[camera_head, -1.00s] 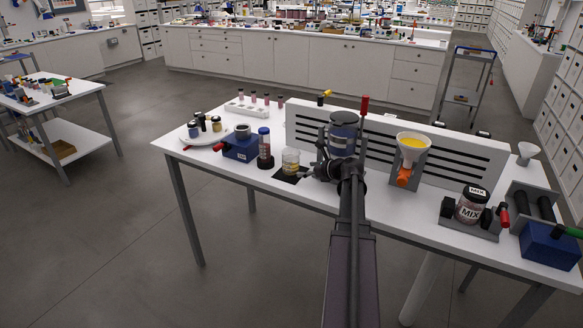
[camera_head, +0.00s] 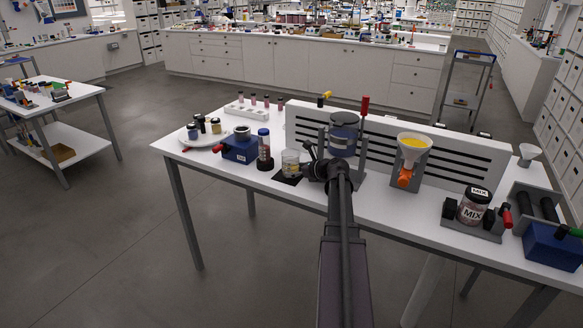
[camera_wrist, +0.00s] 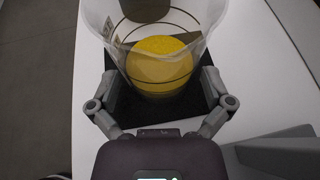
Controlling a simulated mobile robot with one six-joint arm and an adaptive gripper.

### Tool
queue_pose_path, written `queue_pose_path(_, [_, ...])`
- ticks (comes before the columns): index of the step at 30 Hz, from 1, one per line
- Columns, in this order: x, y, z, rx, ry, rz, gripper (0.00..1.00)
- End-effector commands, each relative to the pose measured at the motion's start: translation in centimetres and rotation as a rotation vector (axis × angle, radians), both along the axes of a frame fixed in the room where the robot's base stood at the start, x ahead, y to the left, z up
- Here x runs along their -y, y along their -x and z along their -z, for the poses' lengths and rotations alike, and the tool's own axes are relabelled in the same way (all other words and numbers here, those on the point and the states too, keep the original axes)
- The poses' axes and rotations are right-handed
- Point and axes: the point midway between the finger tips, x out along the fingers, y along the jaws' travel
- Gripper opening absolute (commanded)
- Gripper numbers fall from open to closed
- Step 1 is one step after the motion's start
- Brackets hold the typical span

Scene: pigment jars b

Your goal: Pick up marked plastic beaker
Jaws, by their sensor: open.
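The clear plastic beaker (camera_head: 290,158) stands upright on a black square pad (camera_head: 281,178) near the table's front edge. In the wrist view the beaker (camera_wrist: 160,40) fills the upper middle, with yellow powder inside and dark lines and a label on its wall. My gripper (camera_head: 306,161) is just right of the beaker in the head view. In the wrist view my gripper (camera_wrist: 160,90) is open, with one finger on each side of the beaker's lower part. I cannot tell whether either finger touches it. The black pad (camera_wrist: 188,112) shows beneath the beaker.
A dark tube with a blue cap (camera_head: 264,150) and a blue block device (camera_head: 240,148) stand left of the beaker. A blue-banded jar (camera_head: 343,138) in a stand is close behind my arm. A slotted white panel (camera_head: 460,155) runs along the back.

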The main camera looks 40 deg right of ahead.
Motion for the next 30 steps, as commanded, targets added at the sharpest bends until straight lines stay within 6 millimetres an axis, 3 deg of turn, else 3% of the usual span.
queue_pose_path(6, [-0.33, -1.49, 0.71, 0.000, 0.000, 0.000, 1.00])
queue_pose_path(23, [-0.34, -1.48, 0.65, 0.000, 0.000, 0.001, 1.00])
queue_pose_path(28, [-0.33, -1.47, 0.65, 0.000, 0.000, 0.001, 0.49])
queue_pose_path(29, [-0.33, -1.47, 0.65, 0.000, 0.000, 0.001, 0.43])
queue_pose_path(30, [-0.33, -1.47, 0.65, 0.000, 0.000, 0.001, 0.43])
